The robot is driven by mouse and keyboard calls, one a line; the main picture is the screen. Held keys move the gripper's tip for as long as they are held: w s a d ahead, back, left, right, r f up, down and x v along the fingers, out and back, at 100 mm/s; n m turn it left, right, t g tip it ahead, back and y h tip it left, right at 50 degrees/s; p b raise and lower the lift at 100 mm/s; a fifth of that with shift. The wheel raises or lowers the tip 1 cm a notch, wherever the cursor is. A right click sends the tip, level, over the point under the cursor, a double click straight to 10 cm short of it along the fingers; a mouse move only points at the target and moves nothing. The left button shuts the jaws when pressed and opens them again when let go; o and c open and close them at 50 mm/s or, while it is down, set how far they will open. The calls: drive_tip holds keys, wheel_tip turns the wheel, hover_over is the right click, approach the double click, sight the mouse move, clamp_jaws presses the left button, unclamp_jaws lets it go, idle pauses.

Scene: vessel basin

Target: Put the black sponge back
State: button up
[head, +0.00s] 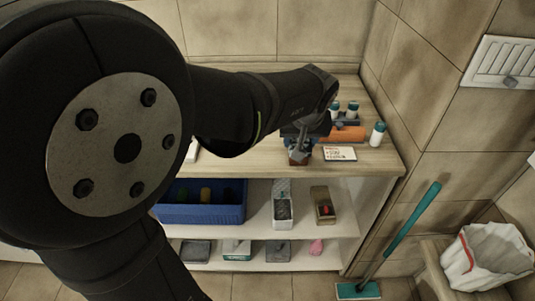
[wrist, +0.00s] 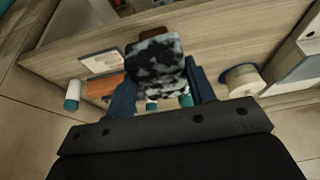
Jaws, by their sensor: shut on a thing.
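My gripper (head: 305,138) is over the wooden counter (head: 375,165), near its front edge. In the wrist view its two blue fingers (wrist: 163,92) are shut on a mottled black-and-white block (wrist: 155,62), which looks like the black sponge. The block sits between the fingertips, above the counter; whether it touches anything below is unclear. In the head view my arm and gripper largely hide it. A small brown thing (head: 298,157) shows just below the gripper, and a brown edge (wrist: 155,35) shows beyond the block in the wrist view.
Below are a blue crate (head: 200,214), a grey container (head: 282,210), a brown box (head: 323,205) and a pink item (head: 316,247).

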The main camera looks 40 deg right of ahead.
drive_tip(key=shift+s+d+r, duration=0.1)
drive_tip(key=shift+s+d, duration=0.05)
drive_tip(key=shift+s, duration=0.25)
drive_tip(key=w+f, duration=0.2)
drive_tip(key=w, duration=0.1)
drive_tip(key=w+f, duration=0.2)
drive_tip(key=w, duration=0.2)
drive_tip(key=w+f, duration=0.3)
drive_tip(key=w, duration=0.1)
drive_tip(key=shift+w, duration=0.15)
drive_tip(key=shift+f, duration=2)
drive_tip(key=shift+f, duration=0.1)
drive_tip(key=o, duration=1)
drive_tip(key=v, duration=1.2)
